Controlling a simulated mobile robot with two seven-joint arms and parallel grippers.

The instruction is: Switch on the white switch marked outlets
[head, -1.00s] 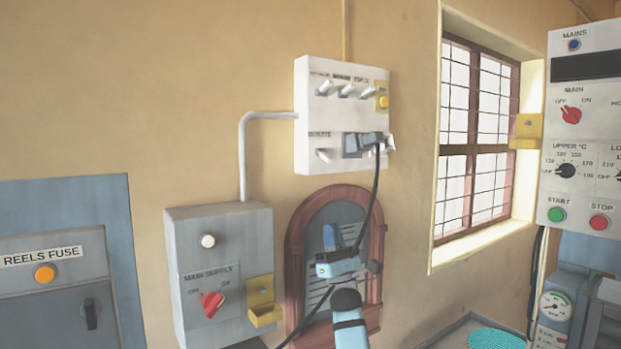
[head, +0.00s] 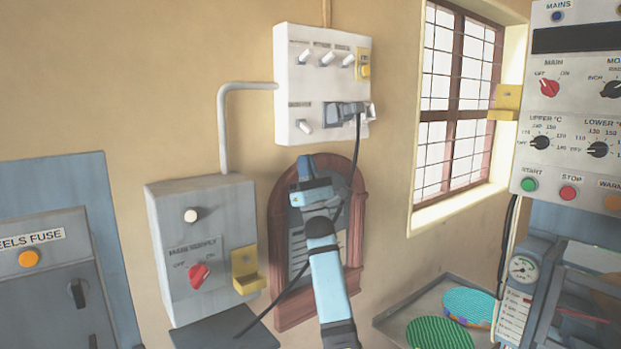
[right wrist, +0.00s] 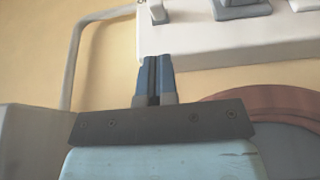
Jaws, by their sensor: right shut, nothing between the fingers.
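The white switch (head: 305,126) is a short white lever at the lower left of the white wall panel (head: 287,84), below a small label that is blurred now. In the right wrist view the lever base (right wrist: 157,12) shows at the top edge, partly cut off. My right gripper (head: 304,160) points up, shut and empty, just below the panel and apart from the switch. In the right wrist view its blue fingertips (right wrist: 153,60) are together near the panel's lower edge. My left gripper is not in view.
A dark plug (head: 340,113) with a hanging cable sits right of the switch. Several white levers (head: 326,59) line the panel's top. A grey main supply box (head: 165,215) with a red knob stands lower left. An arched red frame (head: 355,255) is behind my arm.

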